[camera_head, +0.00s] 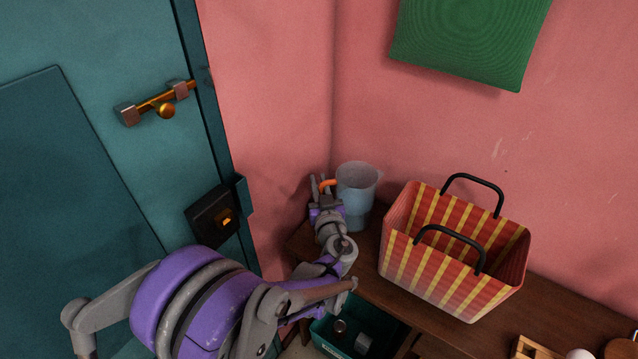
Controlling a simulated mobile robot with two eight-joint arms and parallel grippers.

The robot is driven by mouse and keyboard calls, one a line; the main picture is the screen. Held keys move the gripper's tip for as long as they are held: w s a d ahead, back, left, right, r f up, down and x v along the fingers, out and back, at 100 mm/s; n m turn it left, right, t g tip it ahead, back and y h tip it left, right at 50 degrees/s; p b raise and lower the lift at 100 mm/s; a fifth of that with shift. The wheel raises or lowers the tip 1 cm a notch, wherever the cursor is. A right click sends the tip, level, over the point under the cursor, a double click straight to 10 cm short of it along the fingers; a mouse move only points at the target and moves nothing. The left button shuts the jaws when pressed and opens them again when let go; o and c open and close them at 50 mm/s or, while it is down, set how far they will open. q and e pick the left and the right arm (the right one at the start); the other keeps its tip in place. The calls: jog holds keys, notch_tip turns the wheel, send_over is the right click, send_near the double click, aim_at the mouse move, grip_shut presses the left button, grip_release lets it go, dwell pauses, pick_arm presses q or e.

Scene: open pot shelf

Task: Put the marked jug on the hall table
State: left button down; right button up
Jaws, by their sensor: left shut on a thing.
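A translucent jug (357,196) with a bluish lower part and an orange handle stands upright at the left end of the dark wooden hall table (405,308), near the wall corner. My left gripper (325,188) is at its left side, shut on the orange handle. My own gripper and wrist cover part of the handle and the jug's lower left. I cannot tell whether the jug's base touches the table top. My right gripper is not in view.
A red and yellow striped basket (440,275) with black handles stands close right of the jug. A wooden tray (535,348) and a white round thing (580,354) are at lower right. A teal crate (385,338) is below. A teal door (90,160) is at left.

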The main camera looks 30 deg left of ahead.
pick_arm(q)
jog(key=shift+f, duration=0.15)
jog(key=c, duration=0.8)
grip_release()
jog(key=shift+c, duration=0.2)
